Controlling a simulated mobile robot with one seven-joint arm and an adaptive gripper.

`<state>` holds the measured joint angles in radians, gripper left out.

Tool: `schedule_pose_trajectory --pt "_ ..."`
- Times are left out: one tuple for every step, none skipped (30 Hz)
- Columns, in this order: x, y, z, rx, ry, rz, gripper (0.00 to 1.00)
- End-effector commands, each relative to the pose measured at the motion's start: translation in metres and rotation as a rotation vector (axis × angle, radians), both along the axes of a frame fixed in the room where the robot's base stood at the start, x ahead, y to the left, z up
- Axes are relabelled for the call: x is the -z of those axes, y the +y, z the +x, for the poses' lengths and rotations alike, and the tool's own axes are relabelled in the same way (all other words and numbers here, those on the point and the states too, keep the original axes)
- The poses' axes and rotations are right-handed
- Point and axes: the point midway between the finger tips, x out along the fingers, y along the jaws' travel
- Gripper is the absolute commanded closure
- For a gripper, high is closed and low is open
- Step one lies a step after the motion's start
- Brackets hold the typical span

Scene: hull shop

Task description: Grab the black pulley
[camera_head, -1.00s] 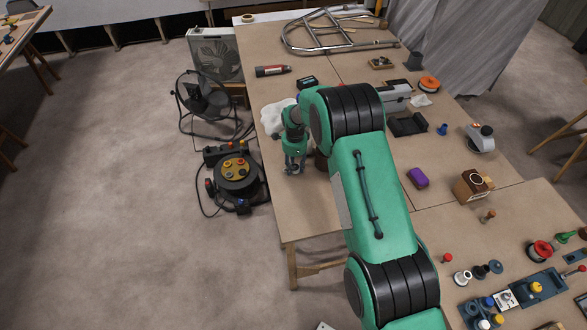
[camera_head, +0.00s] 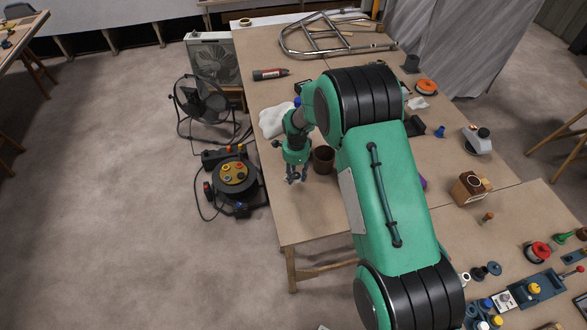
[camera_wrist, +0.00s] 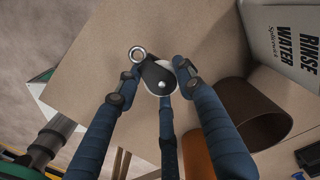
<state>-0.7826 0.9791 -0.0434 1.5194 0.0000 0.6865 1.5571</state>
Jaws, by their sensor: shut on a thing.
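The black pulley (camera_wrist: 156,76) shows in the wrist view, with a dark teardrop cheek plate, a pale wheel behind it and a metal ring (camera_wrist: 138,54) at its upper left end. My gripper (camera_wrist: 157,70) is shut on it, with blue-sleeved fingers on its left and right sides and another finger below. In the head view my gripper (camera_head: 296,179) is over the near left part of the workbench (camera_head: 310,222). There the pulley is too small and too covered by the fingers to make out clearly.
A grey container marked "RINSE WATER" (camera_wrist: 285,45) is at the wrist view's upper right. The bench's left edge is near.

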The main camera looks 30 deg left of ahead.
Motion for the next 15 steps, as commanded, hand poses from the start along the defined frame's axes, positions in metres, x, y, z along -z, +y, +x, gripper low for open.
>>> schedule_pose_trajectory --pt "-0.002 -0.007 -0.007 0.0 0.001 -0.001 0.89" --pt "-0.003 -0.01 -0.011 0.0 0.001 -0.001 0.89" --pt "-0.003 -0.015 -0.016 0.0 0.001 -0.001 0.89" --pt "-0.004 -0.019 -0.02 0.0 0.001 -0.001 0.89" --pt "-0.004 -0.022 -0.023 0.0 0.001 -0.001 0.89" --pt "-0.005 -0.027 -0.028 0.0 0.001 -0.001 0.89" --pt "-0.005 -0.03 -0.032 0.0 0.0 0.0 0.89" --pt "-0.005 -0.033 -0.035 0.0 0.001 -0.001 0.89" --pt "-0.006 -0.038 -0.04 0.0 0.001 -0.001 0.89" --pt "-0.007 -0.04 -0.043 0.0 0.0 0.0 0.89" --pt "-0.007 -0.043 -0.046 0.0 0.0 0.0 0.89" --pt "-0.007 -0.048 -0.05 0.0 0.001 -0.001 0.89" --pt "-0.007 -0.05 -0.053 0.0 0.001 -0.001 0.89" --pt "-0.008 -0.052 -0.055 0.0 0.0 0.0 0.89" --pt "-0.008 -0.055 -0.059 0.0 0.0 0.0 0.89"
